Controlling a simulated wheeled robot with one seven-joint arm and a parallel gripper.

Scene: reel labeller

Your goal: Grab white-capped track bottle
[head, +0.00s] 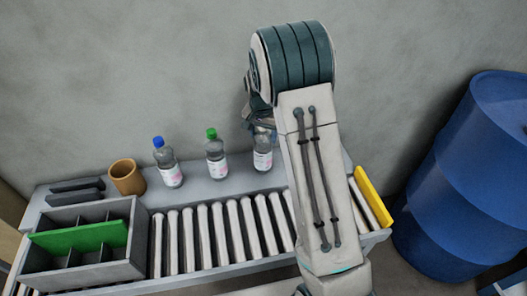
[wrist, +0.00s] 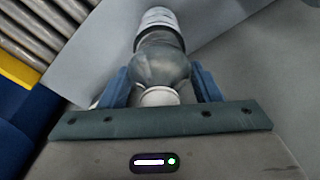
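The white-capped bottle (head: 262,151) stands upright on the grey ledge behind the roller track, rightmost of the three bottles. In the head view my arm hides its top. In the wrist view the bottle (wrist: 161,68) lies between the two blue fingers of my gripper (wrist: 162,84), with its white cap (wrist: 159,96) close to the palm. The fingers flank its clear shoulder, very close on both sides. I cannot tell whether they press on it. In the head view my gripper (head: 260,127) is mostly hidden behind my arm.
A green-capped bottle (head: 216,157) and a blue-capped bottle (head: 167,163) stand to the left on the ledge. Further left are a brown cup (head: 127,177) and a grey divided bin (head: 136,238). Rollers (head: 220,232) run in front. A blue barrel (head: 462,185) stands right.

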